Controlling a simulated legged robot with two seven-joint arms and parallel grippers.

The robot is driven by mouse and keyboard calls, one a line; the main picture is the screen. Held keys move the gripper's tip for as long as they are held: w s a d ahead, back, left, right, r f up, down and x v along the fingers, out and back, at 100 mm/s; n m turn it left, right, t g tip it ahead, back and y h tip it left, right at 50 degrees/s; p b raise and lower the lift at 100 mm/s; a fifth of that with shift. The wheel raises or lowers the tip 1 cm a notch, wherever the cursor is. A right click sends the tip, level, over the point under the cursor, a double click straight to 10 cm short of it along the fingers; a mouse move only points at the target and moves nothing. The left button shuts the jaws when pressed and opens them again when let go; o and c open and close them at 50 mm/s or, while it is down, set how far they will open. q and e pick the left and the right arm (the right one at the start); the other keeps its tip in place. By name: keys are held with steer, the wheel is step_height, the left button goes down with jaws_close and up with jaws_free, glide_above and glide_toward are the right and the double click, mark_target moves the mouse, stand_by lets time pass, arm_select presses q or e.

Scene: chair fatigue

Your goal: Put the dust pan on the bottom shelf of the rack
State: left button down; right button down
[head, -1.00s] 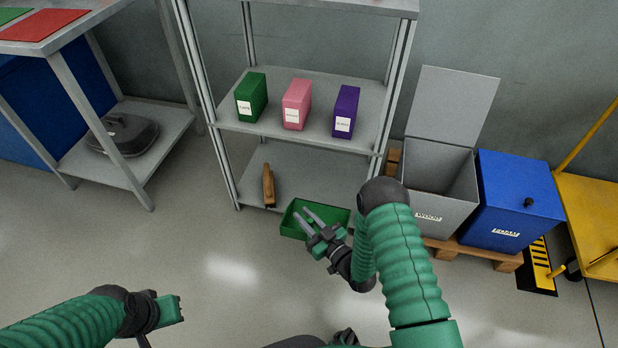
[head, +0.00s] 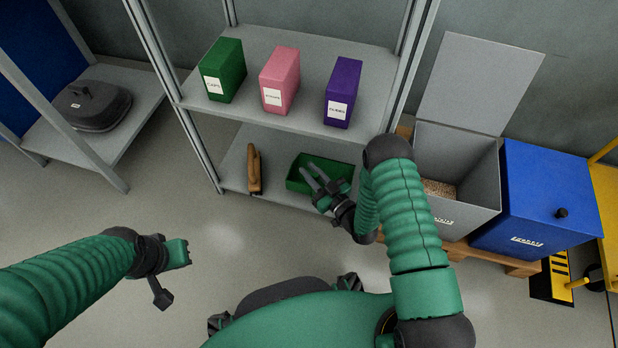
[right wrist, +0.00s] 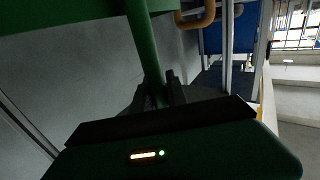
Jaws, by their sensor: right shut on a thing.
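The green dust pan (head: 298,181) is at the bottom shelf (head: 232,172) of the grey rack, right of a brown wooden-handled object. It is over the shelf's front part; I cannot tell whether it rests on it or hovers just above. My right gripper (head: 318,178) is shut on the pan's green handle, which runs up between its fingers in the right wrist view (right wrist: 146,50). The fingers and forearm hide part of the pan. My left gripper (head: 178,253) is away at the lower left, over the floor; its jaws are not clear.
The brown wooden-handled object (head: 254,170) lies on the bottom shelf. Green, pink and purple boxes stand on the shelf (head: 290,115) above. A grey bin (head: 455,210) and a blue bin (head: 530,205) stand on a pallet at right. A workbench is at left.

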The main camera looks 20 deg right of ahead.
steer(key=f+b, duration=0.1)
steer(key=f, duration=0.2)
steer(key=shift+d+f+b, duration=0.2)
steer(key=shift+f+b, duration=0.05)
steer(key=shift+b, duration=0.15)
steer(key=c, duration=1.3)
jaws_free()
steer(key=shift+s+d+r+p, duration=0.1)
steer(key=shift+s+p, duration=0.15)
steer(key=shift+p, duration=0.05)
steer(key=p+v, duration=0.6)
steer(key=v, duration=0.5)
steer(key=shift+s+p, duration=0.3)
steer(key=shift+p, duration=0.05)
